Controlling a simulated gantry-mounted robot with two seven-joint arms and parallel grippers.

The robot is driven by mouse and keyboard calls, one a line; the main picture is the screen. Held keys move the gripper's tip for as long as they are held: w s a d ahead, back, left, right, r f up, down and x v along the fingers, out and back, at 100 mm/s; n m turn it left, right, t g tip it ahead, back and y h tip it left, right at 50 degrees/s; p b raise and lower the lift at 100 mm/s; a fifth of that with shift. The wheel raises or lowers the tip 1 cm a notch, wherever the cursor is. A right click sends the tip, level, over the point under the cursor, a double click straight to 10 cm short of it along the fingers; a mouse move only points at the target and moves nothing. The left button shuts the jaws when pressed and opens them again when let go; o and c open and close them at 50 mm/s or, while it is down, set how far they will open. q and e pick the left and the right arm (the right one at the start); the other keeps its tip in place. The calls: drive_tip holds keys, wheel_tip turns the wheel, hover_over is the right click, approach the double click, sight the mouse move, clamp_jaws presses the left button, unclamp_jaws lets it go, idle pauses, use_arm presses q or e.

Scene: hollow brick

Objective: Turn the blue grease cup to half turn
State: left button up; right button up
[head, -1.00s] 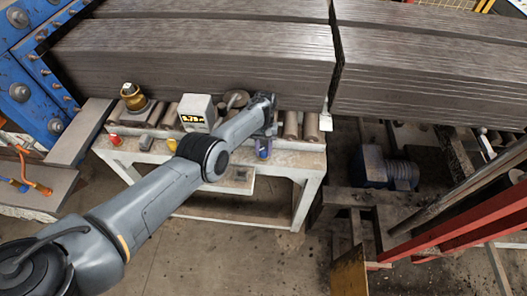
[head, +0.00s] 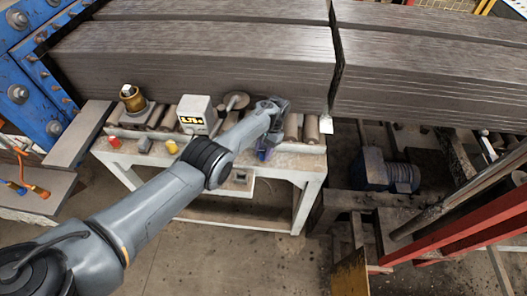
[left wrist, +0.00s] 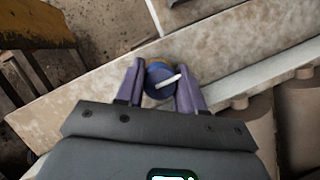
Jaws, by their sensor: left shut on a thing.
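The blue grease cup (head: 264,154) is at the right end of the front edge of the pale bench, partly hidden by my left gripper in the head view. In the left wrist view the blue cup (left wrist: 156,80) sits between the two purple fingers of my left gripper (left wrist: 160,84), which is shut on it. A white pointer mark on the cup's face slants up to the right in that view. My right gripper is in neither view.
Red (head: 114,142), grey (head: 144,145) and yellow (head: 172,147) cups line the same bench edge (head: 215,158). A white display box (head: 195,112) and a brass fitting (head: 132,98) stand behind. Stacked dark slabs (head: 200,55) close off the back.

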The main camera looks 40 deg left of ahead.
use_arm(q)
drive_tip(key=shift+f, duration=0.1)
idle(0.3)
drive_tip(key=o, duration=1)
drive_tip(key=shift+o, duration=0.2)
